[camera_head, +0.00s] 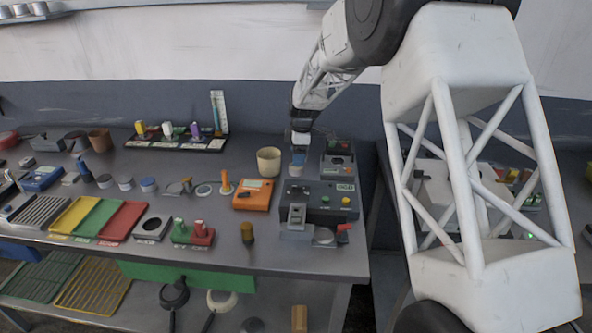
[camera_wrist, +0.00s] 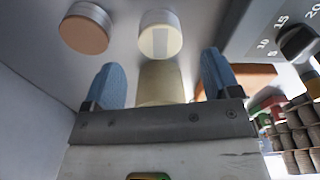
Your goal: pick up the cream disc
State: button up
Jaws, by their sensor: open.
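A short round piece with a cream face and a paler stripe, which I take for the cream disc (camera_wrist: 160,40), lies on a grey surface in the wrist view, just beyond my fingertips. My gripper (camera_wrist: 162,66) has its two blue fingers spread apart, with nothing held. A beige cup-like thing (camera_wrist: 162,84) shows between the fingers; its depth is unclear. The cream disc cannot be made out there.
A brown-faced disc (camera_wrist: 84,34) lies left of the cream one. A dial box (camera_wrist: 298,42) stands close at the right in the wrist view. A cream cup (camera_head: 268,162) and an orange box (camera_head: 253,194) stand left of my gripper in the head view.

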dwell(0.3)
jog(key=shift+a+f, duration=0.2)
jog(key=shift+f, duration=2.4)
jog(key=c, duration=1.1)
jog(key=shift+o, duration=0.2)
jog(key=shift+r, duration=5)
